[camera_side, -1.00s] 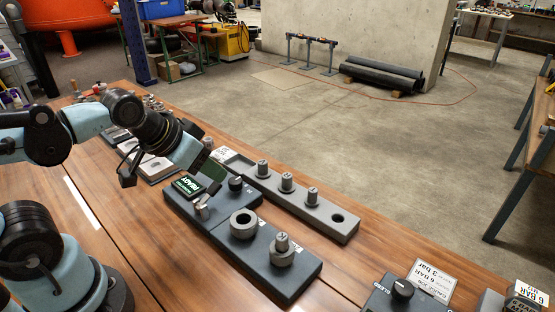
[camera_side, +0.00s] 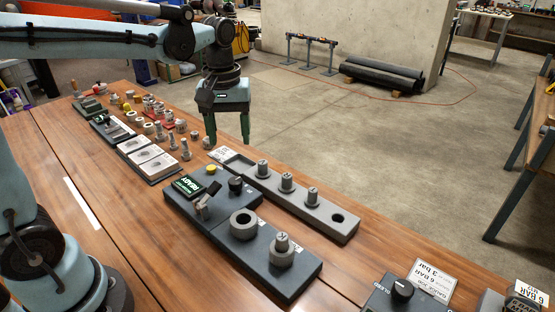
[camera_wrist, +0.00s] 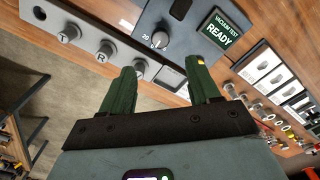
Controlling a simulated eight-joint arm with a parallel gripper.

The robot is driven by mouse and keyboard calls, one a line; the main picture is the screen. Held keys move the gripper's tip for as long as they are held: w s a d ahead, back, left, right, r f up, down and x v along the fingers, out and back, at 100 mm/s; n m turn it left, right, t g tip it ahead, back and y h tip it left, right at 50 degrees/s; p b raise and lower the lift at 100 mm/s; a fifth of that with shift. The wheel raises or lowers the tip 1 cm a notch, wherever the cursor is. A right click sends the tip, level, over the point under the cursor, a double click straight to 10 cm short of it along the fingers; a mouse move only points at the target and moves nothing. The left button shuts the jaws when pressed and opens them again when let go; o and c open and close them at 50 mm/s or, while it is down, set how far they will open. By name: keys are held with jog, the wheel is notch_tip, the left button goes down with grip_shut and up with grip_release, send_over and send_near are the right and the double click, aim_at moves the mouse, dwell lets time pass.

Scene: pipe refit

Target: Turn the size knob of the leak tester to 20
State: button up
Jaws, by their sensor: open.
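The leak tester (camera_side: 212,207) is a dark grey box on the wooden bench. Its lit green display (camera_side: 187,185) reads "VACUUM TEST READY" in the wrist view (camera_wrist: 221,27). The black size knob (camera_side: 235,184) stands on its top, and the wrist view shows the knob (camera_wrist: 160,40) beside a "20" mark. A pale mark shows on the knob, but its exact setting is too small to tell. My gripper (camera_side: 228,139) is open and empty, fingers pointing down, above and behind the knob, apart from it. The wrist view shows both green fingers (camera_wrist: 161,72) apart.
A grey rail (camera_side: 325,222) with several pegs lies behind the tester. A ring (camera_side: 243,224) and a peg fixture (camera_side: 281,250) stand in front. Several small fittings (camera_side: 160,130) crowd the bench at the left. A second black knob (camera_side: 402,290) is at the front right.

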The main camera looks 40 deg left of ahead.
aim_at(235, 180)
notch_tip(235, 180, down, 12)
jog(key=shift+w+f, duration=0.1)
jog(key=shift+w, duration=0.05)
dwell(0.7)
jog(key=c, duration=1)
jog(key=shift+c, duration=0.2)
jog(key=m, duration=0.3)
jog(key=shift+m, duration=2.7)
